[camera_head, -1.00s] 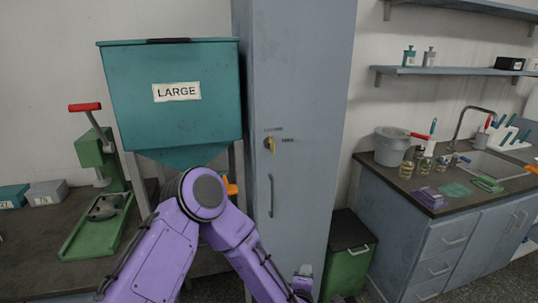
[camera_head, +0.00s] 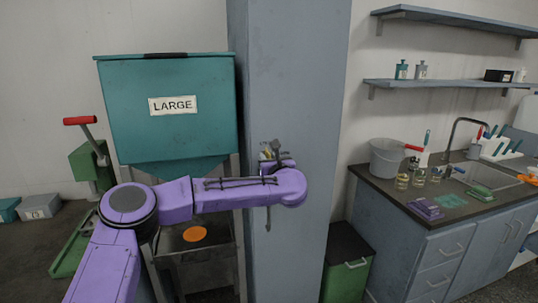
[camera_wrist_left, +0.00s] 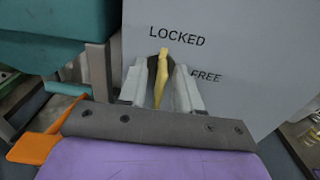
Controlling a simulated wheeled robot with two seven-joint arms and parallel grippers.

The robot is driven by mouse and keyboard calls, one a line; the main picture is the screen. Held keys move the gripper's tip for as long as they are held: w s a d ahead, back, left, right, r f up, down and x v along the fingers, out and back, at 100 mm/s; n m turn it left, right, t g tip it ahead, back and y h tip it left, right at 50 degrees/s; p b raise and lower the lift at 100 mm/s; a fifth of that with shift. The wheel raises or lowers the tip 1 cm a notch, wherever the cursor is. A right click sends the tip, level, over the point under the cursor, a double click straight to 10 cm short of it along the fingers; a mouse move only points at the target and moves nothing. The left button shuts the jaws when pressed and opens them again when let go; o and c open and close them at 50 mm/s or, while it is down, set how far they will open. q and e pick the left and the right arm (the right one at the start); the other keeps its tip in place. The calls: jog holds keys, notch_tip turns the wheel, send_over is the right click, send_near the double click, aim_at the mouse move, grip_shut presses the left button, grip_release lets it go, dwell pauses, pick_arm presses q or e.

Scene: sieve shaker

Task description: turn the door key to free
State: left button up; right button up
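The yellow door key (camera_wrist_left: 161,76) is on the front of the tall grey-blue cabinet (camera_head: 290,60). In the left wrist view it stands roughly upright, its top near the printed word LOCKED (camera_wrist_left: 177,36). The word FREE (camera_wrist_left: 206,75) is to the right. My left gripper (camera_wrist_left: 161,88) is open, with one finger on each side of the key and narrow gaps between. In the head view my left gripper (camera_head: 272,150) is at the cabinet front, and my purple forearm and wrist hide most of the key. My right gripper is not in view.
A teal hopper labelled LARGE (camera_head: 170,130) stands left of the cabinet, close to my left arm. The cabinet's door handle (camera_head: 268,218) shows below my wrist. A green bin (camera_head: 347,275) and a counter with a sink (camera_head: 490,170) are to the right.

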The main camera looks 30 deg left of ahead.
pick_arm(q)
jog(key=shift+w+a, duration=0.1)
jog(key=shift+w, duration=0.05)
grip_shut()
